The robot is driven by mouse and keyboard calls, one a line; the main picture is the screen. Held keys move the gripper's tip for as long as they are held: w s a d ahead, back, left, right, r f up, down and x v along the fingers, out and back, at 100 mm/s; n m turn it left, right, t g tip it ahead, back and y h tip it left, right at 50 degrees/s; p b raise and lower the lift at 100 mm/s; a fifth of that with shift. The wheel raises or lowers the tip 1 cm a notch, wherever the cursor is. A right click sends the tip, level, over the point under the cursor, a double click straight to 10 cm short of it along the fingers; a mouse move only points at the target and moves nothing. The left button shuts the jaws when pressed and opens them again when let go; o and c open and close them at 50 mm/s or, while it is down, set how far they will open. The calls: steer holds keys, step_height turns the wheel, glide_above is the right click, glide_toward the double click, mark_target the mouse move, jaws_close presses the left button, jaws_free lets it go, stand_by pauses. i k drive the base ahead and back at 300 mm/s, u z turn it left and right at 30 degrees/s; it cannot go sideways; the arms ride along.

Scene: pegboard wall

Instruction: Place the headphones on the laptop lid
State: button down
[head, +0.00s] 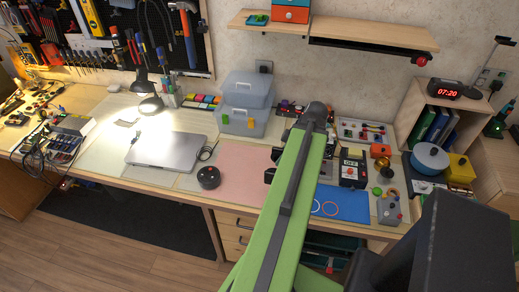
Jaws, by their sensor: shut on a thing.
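The laptop (168,152) is silver and lies closed on the desk at centre left, its lid bare under the lamp light. My gripper (271,167) shows only as dark parts at the left edge of my green arm, over the right side of the pink mat. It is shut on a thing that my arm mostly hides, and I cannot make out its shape. I cannot pick out the headphones anywhere with certainty. My gripper is to the right of the laptop and apart from it.
A round black device (208,177) sits right of the laptop, by the pink mat (241,172). A desk lamp (149,98) stands behind the laptop. Stacked clear bins (243,108) stand at the back. Tools and a blue pot (430,158) crowd the right. A shelf (335,31) hangs above.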

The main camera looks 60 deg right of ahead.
mark_target(167, 147)
steer(key=u, duration=0.4)
steer(key=i, duration=1.45)
steer(key=z, duration=0.4)
